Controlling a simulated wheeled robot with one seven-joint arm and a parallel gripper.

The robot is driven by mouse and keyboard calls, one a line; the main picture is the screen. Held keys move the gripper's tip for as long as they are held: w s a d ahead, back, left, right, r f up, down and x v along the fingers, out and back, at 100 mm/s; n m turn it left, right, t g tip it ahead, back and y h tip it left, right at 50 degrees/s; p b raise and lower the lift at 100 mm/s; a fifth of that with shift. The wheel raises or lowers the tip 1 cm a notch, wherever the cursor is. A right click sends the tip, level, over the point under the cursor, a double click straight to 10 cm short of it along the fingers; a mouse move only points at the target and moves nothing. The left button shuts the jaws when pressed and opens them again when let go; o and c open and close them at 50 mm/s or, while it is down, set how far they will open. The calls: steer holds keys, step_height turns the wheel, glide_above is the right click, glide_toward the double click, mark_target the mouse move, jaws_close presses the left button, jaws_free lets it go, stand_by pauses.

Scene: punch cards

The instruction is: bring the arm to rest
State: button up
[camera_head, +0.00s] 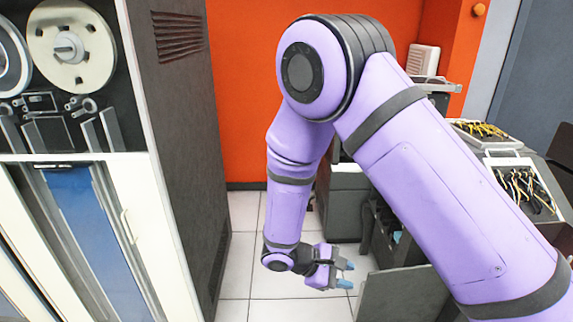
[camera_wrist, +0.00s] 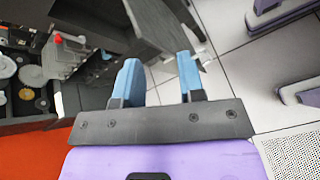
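My purple arm spans the middle and right of the head view, bent at the elbow with its forearm hanging down. My gripper (camera_head: 347,274) is low over the white tiled floor, beside dark grey furniture. In the wrist view my gripper (camera_wrist: 162,75) shows two blue fingers set apart, with nothing between them. It is open and empty.
A tape-reel cabinet (camera_head: 178,120) stands left. A dark panel (camera_wrist: 150,25) is just beyond the fingers. Tiled floor (camera_head: 245,250) is clear left of my gripper.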

steer(key=s+d+r+m+y, duration=0.1)
steer(key=d+r+m+y, duration=0.15)
steer(key=r, duration=0.45)
steer(key=s+d+r+m+g+y, duration=0.15)
steer(key=d+r, duration=0.25)
steer(key=r, duration=0.4)
steer(key=s+d+r+m+y, duration=0.1)
steer(key=d+r+m+y, duration=0.2)
steer(key=r, duration=0.4)
steer(key=s+d+r+m+t+y, duration=0.2)
steer(key=s+d+r+m+t, duration=0.1)
steer(key=s+r, duration=0.4)
steer(key=s+d+r+m+t+y, duration=0.3)
steer(key=s+d+r, duration=0.1)
steer(key=s+r, duration=0.3)
steer(key=shift+s+t, duration=0.2)
steer(key=shift+t, duration=0.15)
